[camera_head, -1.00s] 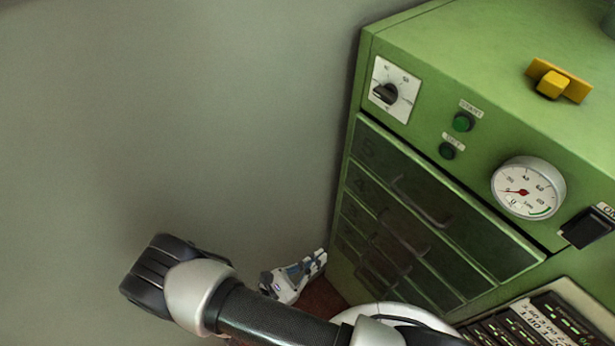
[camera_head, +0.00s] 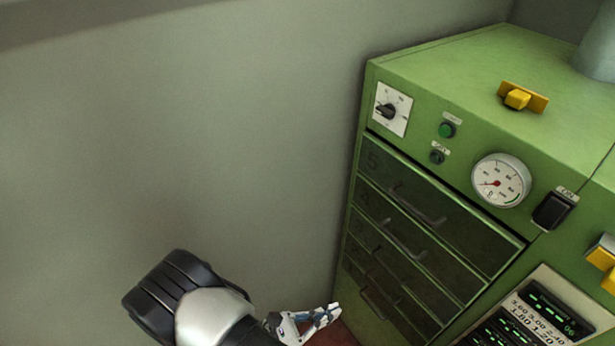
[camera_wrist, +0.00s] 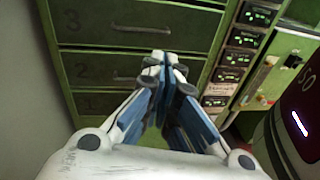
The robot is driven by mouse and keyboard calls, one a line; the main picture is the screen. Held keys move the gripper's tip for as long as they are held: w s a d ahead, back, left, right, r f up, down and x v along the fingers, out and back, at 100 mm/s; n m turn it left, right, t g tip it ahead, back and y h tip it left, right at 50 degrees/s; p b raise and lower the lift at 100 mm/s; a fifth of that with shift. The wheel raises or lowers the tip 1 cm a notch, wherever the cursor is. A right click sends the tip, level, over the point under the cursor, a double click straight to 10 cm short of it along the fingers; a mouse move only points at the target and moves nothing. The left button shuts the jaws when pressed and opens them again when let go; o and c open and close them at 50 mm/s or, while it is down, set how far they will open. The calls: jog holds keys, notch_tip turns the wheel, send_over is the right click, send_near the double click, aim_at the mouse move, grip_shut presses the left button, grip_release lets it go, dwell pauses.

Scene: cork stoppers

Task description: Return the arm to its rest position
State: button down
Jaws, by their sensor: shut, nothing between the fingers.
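My gripper (camera_head: 322,317) shows low in the head view, in front of the lower drawers and apart from them as far as I can see. In the wrist view my gripper (camera_wrist: 165,62) has its fingertips together with nothing between them. My arm link hides part of the view at the bottom left of the head view.
A green cabinet (camera_head: 440,75) with closed numbered drawers (camera_head: 420,200) fills the right side. It bears a dial, buttons, a round gauge (camera_head: 501,181), a black switch (camera_head: 552,210) and a yellow handle (camera_head: 523,97) on top. A bare grey wall (camera_head: 180,130) is on the left.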

jog(key=s+d+r+m+g+y, duration=0.1)
jog(key=s+d+r+m+y, duration=0.2)
jog(key=r, duration=0.7)
jog(key=s+d+r+m+y, duration=0.3)
jog(key=r+m+y, duration=0.4)
jog(key=r+m, duration=0.4)
jog(key=s+d+r+m+g+y, duration=0.1)
jog(key=s+d+r+m+y, duration=0.2)
jog(key=r+m+y, duration=0.2)
jog(key=shift+r+m+g, duration=0.3)
jog(key=shift+r+m, duration=1.3)
jog(key=shift+r, duration=1.5)
jog(key=c, duration=2.3)
grip_release()
jog(key=shift+d, duration=0.1)
